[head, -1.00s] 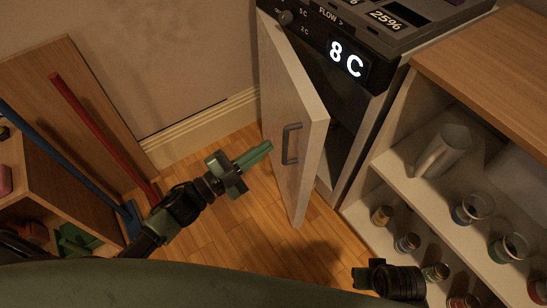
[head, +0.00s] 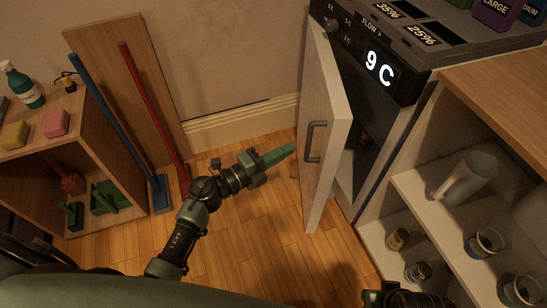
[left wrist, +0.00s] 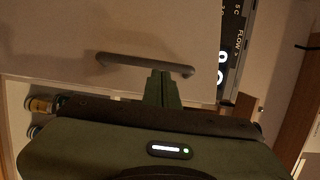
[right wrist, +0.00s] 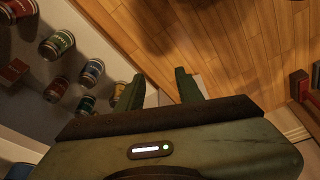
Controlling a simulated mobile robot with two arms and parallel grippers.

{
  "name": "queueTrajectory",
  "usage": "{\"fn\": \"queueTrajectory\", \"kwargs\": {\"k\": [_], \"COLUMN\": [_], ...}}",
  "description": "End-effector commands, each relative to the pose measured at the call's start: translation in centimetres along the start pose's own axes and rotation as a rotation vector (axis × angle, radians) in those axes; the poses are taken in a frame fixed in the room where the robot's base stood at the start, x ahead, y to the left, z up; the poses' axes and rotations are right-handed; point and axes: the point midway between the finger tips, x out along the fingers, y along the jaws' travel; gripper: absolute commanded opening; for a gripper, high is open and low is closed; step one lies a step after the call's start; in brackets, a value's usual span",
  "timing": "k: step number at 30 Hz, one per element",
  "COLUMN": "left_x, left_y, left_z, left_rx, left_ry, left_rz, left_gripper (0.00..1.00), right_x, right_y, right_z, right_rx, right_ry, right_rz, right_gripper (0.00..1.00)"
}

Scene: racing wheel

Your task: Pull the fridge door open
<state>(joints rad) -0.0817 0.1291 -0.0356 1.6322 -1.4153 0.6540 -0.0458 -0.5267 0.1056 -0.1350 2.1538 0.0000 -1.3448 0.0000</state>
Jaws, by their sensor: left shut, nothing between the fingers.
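The pale fridge door (head: 328,120) stands ajar in the head view, with a dark gap between it and the fridge body (head: 392,125). Its dark grey bar handle (head: 315,142) is on the outer face, near the free edge. My left gripper (head: 280,155) is shut and empty, just left of the handle and apparently not gripping it. In the left wrist view the handle (left wrist: 145,65) crosses just beyond the closed fingers (left wrist: 162,87). My right gripper (right wrist: 158,90) is open and empty in the right wrist view, low beside the shelves; the head view shows only part of that arm.
A shelf unit (head: 480,95) with a jug (head: 468,180) and jars stands right of the fridge. A wooden cabinet (head: 100,140), a blue-handled tool (head: 115,120) and a red-handled tool (head: 150,105) stand left. The wood floor (head: 250,220) between is clear.

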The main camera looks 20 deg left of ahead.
Motion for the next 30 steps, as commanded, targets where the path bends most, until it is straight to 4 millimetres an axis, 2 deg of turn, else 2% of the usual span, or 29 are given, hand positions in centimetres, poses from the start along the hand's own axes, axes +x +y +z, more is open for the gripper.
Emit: {"fn": "queueTrajectory", "kwargs": {"k": [3, 9, 30], "left_x": [2.1, 3.9, 4.0], "left_y": [0.0, 0.0, 0.0], "left_z": [-0.1, 0.0, 0.1], "left_rx": [-0.001, -0.001, -0.001], "left_ry": [0.001, 0.001, 0.003], "left_rz": [-0.003, -0.002, 0.0], "left_gripper": [0.0, 0.0, 0.0], "right_x": [-0.7, -1.9, -2.1], "right_y": [-0.1, 0.0, 0.5], "right_z": [-0.3, -0.2, -0.1], "right_rx": [0.001, 0.001, -0.006], "right_ry": [0.006, 0.009, 0.008], "right_rz": [-0.001, 0.0, 0.011], "right_gripper": [0.36, 0.36, 0.36]}}
